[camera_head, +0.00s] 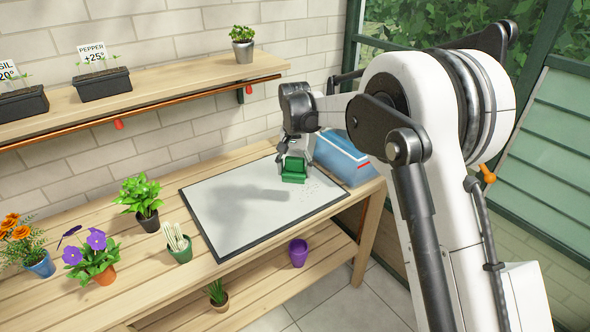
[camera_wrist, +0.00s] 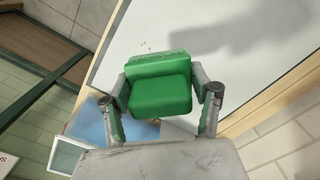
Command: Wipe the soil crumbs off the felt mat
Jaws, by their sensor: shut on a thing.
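The felt mat (camera_head: 236,222) is a light grey rectangle with a dark border, lying on the wooden bench. It also shows in the wrist view (camera_wrist: 190,38). Small dark soil crumbs (camera_head: 318,187) are scattered on its right part, and a few specks (camera_wrist: 147,44) show just beyond the green tool in the wrist view. My gripper (camera_wrist: 160,92) is shut on a green block-like wiping tool (camera_wrist: 160,80), one finger on each side. In the head view the green tool (camera_head: 294,169) is over the mat's right end; I cannot tell whether it touches the mat.
A blue box or bag (camera_head: 342,157) stands close at the mat's right end. A green pot with white sticks (camera_head: 179,247), a leafy plant (camera_head: 139,195) and flowering plants (camera_head: 93,257) stand left of the mat. A shelf (camera_head: 150,96) runs above the bench. The mat's left part is clear.

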